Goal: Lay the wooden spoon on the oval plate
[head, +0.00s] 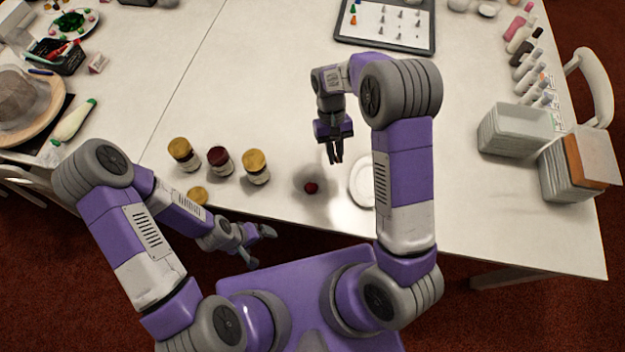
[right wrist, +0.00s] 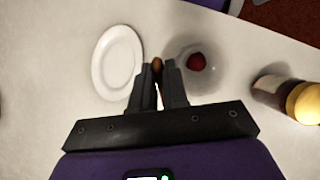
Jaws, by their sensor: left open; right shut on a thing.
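The oval plate (head: 359,188) is white and empty where it shows, lying near the table's front edge, partly behind my right arm. It also shows in the right wrist view (right wrist: 117,62), left of the fingers. My right gripper (head: 336,158) is above the table, up and left of the plate in the head view. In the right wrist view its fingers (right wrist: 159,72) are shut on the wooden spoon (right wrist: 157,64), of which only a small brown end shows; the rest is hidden. My left gripper (head: 260,246) is open and empty, off the table's front edge.
A greyish, see-through bowl (right wrist: 212,78) with a red item (right wrist: 197,62) sits beside the plate. Several lidded jars (head: 256,166) stand left of it. Grey bins (head: 515,132) and bottles (head: 530,75) line the right side. The table's middle is clear.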

